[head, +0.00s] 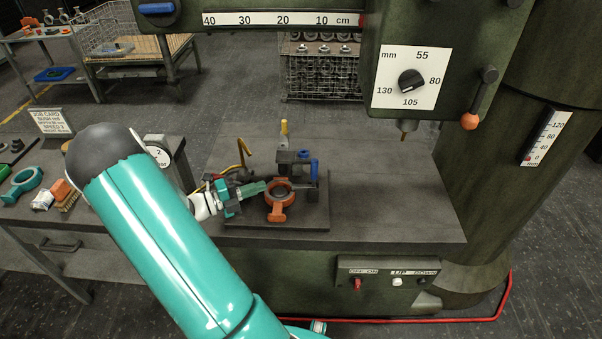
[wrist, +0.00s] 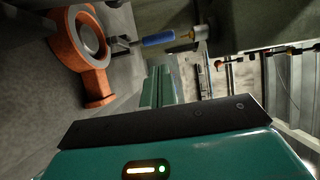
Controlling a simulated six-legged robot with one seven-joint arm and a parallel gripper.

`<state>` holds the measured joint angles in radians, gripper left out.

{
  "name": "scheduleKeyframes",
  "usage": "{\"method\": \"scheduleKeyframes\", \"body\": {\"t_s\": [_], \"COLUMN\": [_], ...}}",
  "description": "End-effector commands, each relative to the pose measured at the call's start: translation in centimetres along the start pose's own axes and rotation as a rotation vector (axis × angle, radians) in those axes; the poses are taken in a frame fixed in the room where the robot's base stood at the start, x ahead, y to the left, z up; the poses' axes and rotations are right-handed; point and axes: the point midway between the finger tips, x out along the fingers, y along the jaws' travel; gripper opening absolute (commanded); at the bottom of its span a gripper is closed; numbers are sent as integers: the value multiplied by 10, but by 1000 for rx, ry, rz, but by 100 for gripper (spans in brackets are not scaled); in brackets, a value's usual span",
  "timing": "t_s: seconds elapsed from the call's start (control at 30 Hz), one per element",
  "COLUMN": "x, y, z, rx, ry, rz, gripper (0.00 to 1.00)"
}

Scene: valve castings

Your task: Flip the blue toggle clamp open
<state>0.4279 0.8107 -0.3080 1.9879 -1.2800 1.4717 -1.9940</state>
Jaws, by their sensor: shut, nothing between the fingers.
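The blue toggle clamp handle (head: 314,170) stands roughly upright at the right of the fixture plate (head: 305,222), beside the orange casting (head: 277,211). In the wrist view the blue handle (wrist: 158,39) lies across the upper middle, and the casting (wrist: 70,55) with its round bore is at upper left. My gripper (head: 264,187) is shut and empty, at the left edge of the casting, with the handle to its right. Its green fingers (wrist: 158,87) show together in the wrist view, below the handle and apart from it. Whether the clamp arm presses the casting is unclear.
The drill head (head: 410,75) hangs above right. The machine table (head: 385,195) is clear to the right.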

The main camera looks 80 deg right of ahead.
Motion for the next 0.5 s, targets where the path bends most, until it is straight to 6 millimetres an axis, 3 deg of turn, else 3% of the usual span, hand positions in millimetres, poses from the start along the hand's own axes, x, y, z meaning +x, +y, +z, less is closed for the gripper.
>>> {"method": "scheduleKeyframes", "body": {"t_s": [0.27,0.5], "x": [1,29], "y": [0,0], "z": [0,-1], "rx": [4,4], "ry": [1,5], "rz": [2,3], "gripper": [0,0]}}
